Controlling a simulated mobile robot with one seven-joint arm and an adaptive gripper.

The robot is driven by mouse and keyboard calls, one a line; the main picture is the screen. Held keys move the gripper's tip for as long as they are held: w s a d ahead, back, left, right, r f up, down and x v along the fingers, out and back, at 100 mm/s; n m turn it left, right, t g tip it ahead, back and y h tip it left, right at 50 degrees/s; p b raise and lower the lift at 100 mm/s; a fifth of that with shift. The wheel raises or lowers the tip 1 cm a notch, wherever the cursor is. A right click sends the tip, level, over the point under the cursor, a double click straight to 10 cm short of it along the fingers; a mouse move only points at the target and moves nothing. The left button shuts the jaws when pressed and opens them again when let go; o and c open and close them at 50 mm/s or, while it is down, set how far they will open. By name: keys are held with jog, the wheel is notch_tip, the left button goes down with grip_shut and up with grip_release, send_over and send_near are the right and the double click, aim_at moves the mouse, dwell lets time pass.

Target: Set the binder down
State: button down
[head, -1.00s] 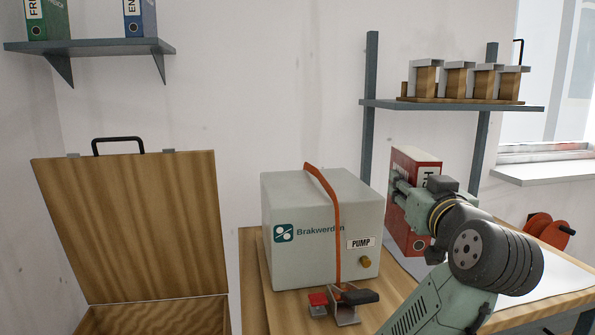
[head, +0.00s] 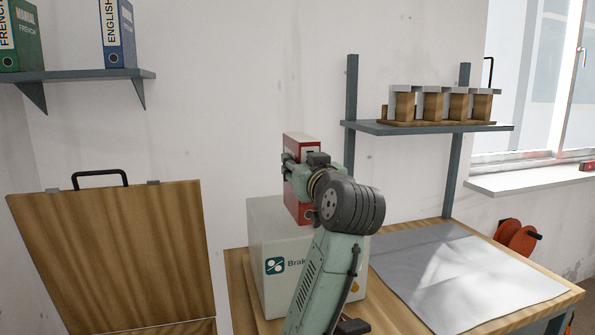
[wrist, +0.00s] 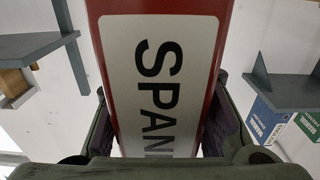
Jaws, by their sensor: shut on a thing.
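The red binder (head: 300,143) is upright in my gripper (head: 291,169). In the head view it overlaps the top of the pale pump box (head: 262,228); whether it touches the box cannot be told. My wrist hides part of its spine. In the wrist view the binder's white label reading "SPAN" (wrist: 160,75) fills the middle, with a gripper finger on each side. A green binder (head: 27,40) and a blue binder (head: 118,35) stand upright on the left wall shelf (head: 90,76).
My arm covers much of the box front. A wooden lid (head: 110,255) with a black handle stands raised at left. The grey sheet (head: 440,270) on the table is clear. A rack of wooden blocks (head: 440,108) sits on the right shelf (head: 420,129). The left shelf has room between its binders.

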jog(key=shift+w+a+f+p, duration=0.15)
jog(key=shift+w+f+p, duration=0.45)
jog(key=shift+w+f, duration=0.5)
jog(key=shift+w+a+f+p, duration=0.15)
jog(key=shift+w+f+p, duration=0.6)
jog(key=shift+w, duration=0.55)
jog(key=shift+f, duration=0.1)
jog(key=shift+f+b, duration=0.15)
jog(key=shift+b, duration=0.15)
jog(key=c, duration=1.1)
grip_release()
jog(key=shift+o, duration=0.2)
